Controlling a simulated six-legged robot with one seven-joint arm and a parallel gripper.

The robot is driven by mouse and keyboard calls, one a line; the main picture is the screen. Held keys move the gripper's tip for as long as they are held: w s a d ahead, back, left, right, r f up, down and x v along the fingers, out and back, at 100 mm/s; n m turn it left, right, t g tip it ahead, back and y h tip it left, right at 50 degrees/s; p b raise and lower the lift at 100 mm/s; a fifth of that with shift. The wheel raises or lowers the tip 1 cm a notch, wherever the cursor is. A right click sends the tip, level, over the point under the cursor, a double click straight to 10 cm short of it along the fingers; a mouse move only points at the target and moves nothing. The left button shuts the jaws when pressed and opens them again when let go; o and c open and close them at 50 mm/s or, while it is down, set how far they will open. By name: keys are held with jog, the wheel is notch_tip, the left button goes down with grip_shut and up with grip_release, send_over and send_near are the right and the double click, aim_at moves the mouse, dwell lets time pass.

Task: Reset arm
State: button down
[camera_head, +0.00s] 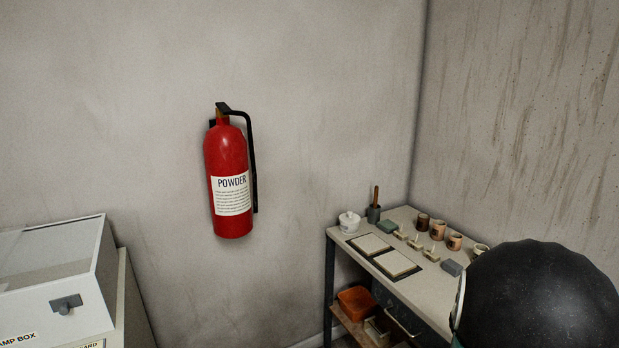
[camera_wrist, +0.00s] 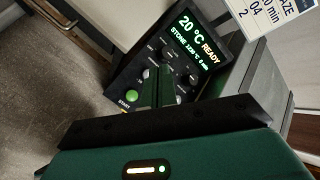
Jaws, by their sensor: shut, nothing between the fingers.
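My gripper (camera_wrist: 160,88) shows in the wrist view as narrow dark green fingers pointing up from a black bar and a green body. The fingers are together with nothing seen between them. They are in front of a dark control panel (camera_wrist: 192,42) in the picture; I cannot tell how far apart they are. The panel's display reads 20 °C READY, and it has several knobs and a lit green button (camera_wrist: 131,95). In the head view a large black rounded part of my arm covers the lower right; my gripper is not seen there.
A table (camera_head: 433,296) at the right holds a white lidded pot (camera_head: 349,222), several cups and small blocks. An orange bin (camera_head: 357,302) is on its lower shelf. A red fire extinguisher (camera_head: 229,165) hangs on the wall. A pale box (camera_head: 60,270) stands at the left.

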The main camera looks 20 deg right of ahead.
jog(key=w+a+r+n+t+y, duration=0.2)
jog(key=w+a+r+n, duration=0.15)
jog(key=a+n, duration=0.35)
jog(key=w+a+r+n+t+y, duration=0.25)
jog(key=a+r+n, duration=0.2)
jog(key=a, duration=0.55)
jog(key=w+a+r+n+t+y, duration=0.2)
jog(key=w+a+r+n, duration=0.2)
jog(key=a+n, duration=0.35)
jog(key=s+a+r+n+g+y, duration=0.2)
jog(key=s+a+r+n+g, duration=0.1)
jog(key=s+a+n, duration=1.3)
jog(key=a+n+g, duration=0.1)
jog(key=a+n, duration=0.1)
jog(key=n, duration=0.3)
jog(key=shift+s, duration=0.2)
jog(key=shift+d+r, duration=0.1)
jog(key=shift+d, duration=0.15)
